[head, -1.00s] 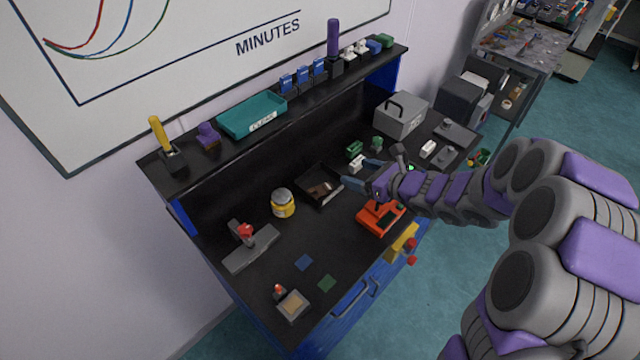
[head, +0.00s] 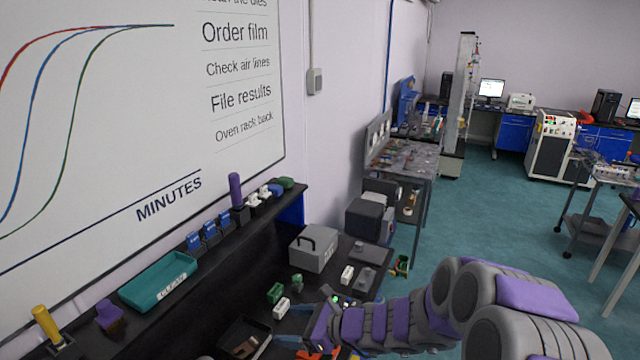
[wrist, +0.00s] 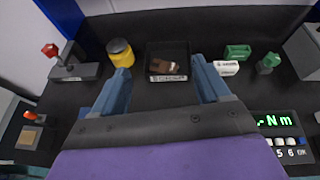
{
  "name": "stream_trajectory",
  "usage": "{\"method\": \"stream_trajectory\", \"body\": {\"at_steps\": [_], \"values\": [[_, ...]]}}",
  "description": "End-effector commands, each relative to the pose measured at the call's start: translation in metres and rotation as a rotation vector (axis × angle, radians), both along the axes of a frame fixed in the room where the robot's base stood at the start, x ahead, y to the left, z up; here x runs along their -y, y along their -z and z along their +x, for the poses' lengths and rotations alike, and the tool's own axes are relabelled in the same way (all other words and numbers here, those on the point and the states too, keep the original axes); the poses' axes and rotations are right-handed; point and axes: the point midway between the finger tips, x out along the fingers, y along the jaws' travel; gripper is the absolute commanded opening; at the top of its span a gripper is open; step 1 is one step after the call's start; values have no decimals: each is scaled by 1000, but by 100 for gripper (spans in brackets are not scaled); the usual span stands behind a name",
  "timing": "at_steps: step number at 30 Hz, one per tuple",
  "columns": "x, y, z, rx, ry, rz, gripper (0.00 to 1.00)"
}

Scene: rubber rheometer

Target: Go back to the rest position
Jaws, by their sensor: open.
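My gripper (wrist: 160,88) is open and empty in the wrist view, its two blue fingers spread wide. Beyond and between the fingertips is a small black tray (wrist: 168,77) with brown pieces in it. In the head view my gripper (head: 287,326) is low in the picture, over the black bench (head: 207,316), with the tray (head: 226,344) to its left, partly cut off by the lower edge. In the wrist view a yellow jar (wrist: 120,53) stands left of the tray, and a white block (wrist: 226,68) is near the right finger.
A grey box with a handle (head: 314,248) and green blocks (head: 275,293) stand on the bench beyond my gripper. A lit torque readout (wrist: 276,121) is at the right in the wrist view. The shelf holds a teal tray (head: 160,281). Open floor (head: 484,200) lies to the right.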

Motion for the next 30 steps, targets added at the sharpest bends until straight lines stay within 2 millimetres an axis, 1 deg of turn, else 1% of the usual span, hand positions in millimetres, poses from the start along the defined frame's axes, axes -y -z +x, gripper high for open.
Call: {"method": "stream_trajectory", "body": {"at_steps": [3, 5, 6, 8, 9, 11, 12, 14, 15, 17, 18, 20, 21, 23, 27, 30], "values": [[-8, -20, -37, 124, -160, -55, 76], [-10, -29, -62, 193, -261, -91, 76], [-10, -33, -78, 240, -328, -118, 76], [-7, -37, -102, 303, -424, -161, 76], [-4, -39, -117, 345, -489, -192, 76], [2, -40, -141, 401, -585, -237, 76], [7, -40, -156, 438, -650, -269, 76], [17, -37, -180, 484, -745, -319, 76], [25, -35, -194, 515, -808, -356, 76], [39, -32, -214, 556, -900, -411, 76], [49, -29, -227, 581, -961, -450, 76], [66, -25, -246, 612, -1052, -507, 76], [78, -22, -257, 629, -1112, -549, 76], [98, -17, -273, 649, -1200, -612, 76], [149, -8, -306, 668, -1392, -759, 76], [182, -5, -324, 657, -1504, -847, 76]]}}
